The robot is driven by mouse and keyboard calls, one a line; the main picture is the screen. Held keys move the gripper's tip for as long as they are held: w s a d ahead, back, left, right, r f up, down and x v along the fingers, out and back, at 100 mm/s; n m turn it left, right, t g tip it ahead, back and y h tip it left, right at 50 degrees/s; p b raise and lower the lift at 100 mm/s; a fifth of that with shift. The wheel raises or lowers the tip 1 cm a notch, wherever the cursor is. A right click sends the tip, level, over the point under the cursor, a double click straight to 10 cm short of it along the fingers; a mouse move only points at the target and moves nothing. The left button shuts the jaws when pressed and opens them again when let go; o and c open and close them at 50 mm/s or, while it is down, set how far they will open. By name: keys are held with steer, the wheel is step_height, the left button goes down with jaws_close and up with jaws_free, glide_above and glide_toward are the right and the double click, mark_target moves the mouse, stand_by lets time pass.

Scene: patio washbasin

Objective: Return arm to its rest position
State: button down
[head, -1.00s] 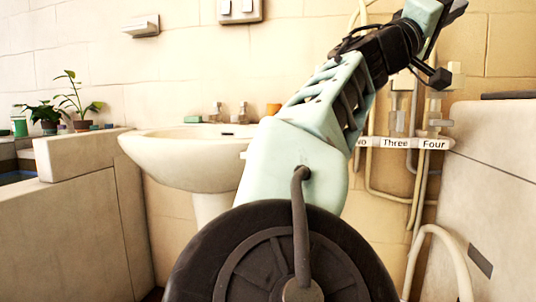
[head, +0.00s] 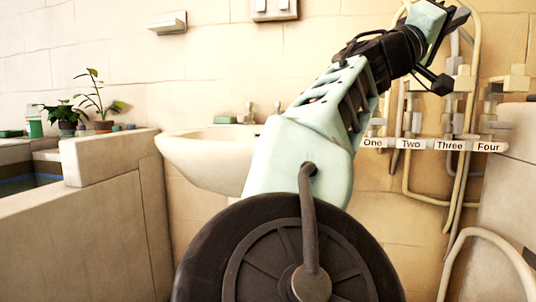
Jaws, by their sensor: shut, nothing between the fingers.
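My arm rises from the bottom middle of the head view and slants up to the right. My gripper (head: 458,18) is at the top right, in front of the tiled wall. It looks shut and holds nothing that I can see. It is clear of the basin and appears above the labelled pipes in the picture. The lower arm hides part of the basin's right side.
A white washbasin (head: 205,158) stands behind my arm. Pipes and valves with a label strip (head: 432,145) reading One to Four are on the wall at right. Potted plants (head: 103,110) stand on a low wall (head: 110,155) at left. A hose (head: 490,236) curves at lower right.

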steer(key=w+d+f+n+g+y, duration=0.15)
steer(key=w+d+f+y, duration=0.3)
steer(key=d+f, duration=0.85)
step_height(320, 180, down, 19)
steer(key=d+n+g+y, duration=0.1)
steer(key=d+n+y, duration=0.15)
steer(key=y, duration=0.25)
step_height(320, 180, down, 11)
steer(key=s+a+g+y, duration=0.1)
steer(key=s+a+y, duration=0.1)
steer(key=a+y, duration=0.15)
steer(key=s+a+f+n+g+y, duration=0.1)
steer(key=s+a+f+n+y, duration=0.2)
steer(key=s+a+f+y, duration=0.45)
steer(key=s+a+r+n+y+p, duration=0.25)
steer(key=s+a+n, duration=0.45)
steer(key=s+a, duration=1.45)
step_height(320, 180, up, 39)
steer(key=p, duration=3.6)
steer(key=shift+w+a+f+y+p, duration=0.2)
steer(key=shift+w+y+p, duration=0.1)
steer(key=shift+p, duration=0.1)
steer(key=shift+d+g, duration=0.1)
steer(key=shift+g, duration=0.15)
